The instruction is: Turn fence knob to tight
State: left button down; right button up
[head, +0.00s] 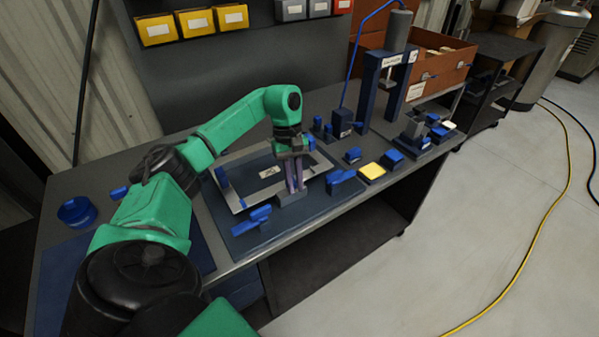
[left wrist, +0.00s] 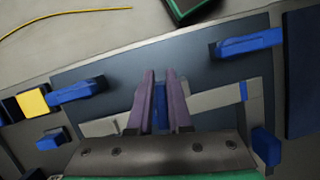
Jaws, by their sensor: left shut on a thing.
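My left gripper (head: 296,188) points down over the near side of the grey rectangular frame (head: 232,193) on the dark board. Its purple fingers (left wrist: 161,104) are closed on a narrow blue part that looks like the fence knob (left wrist: 161,113), seen between them in the left wrist view. In the head view the fingers hide this part. A grey block (head: 291,199) sits just under the fingertips. Whether the knob is loose or tight cannot be told. My right gripper is not in view.
Blue toggle clamps stand at the board's near left (head: 251,221) and right of the gripper (head: 342,180). A yellow block (head: 372,171) lies farther right. A dark press (head: 385,85) stands behind. A blue round dish (head: 75,211) is at the far left.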

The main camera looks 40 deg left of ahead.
pick_arm(q)
jog(key=c, duration=0.8)
grip_release()
jog(key=shift+r, duration=0.15)
jog(key=shift+o, duration=0.2)
jog(key=shift+s+r, duration=0.1)
jog(key=shift+s, duration=0.05)
notch_tip(320, 180, up, 8)
jog(key=p, duration=0.6)
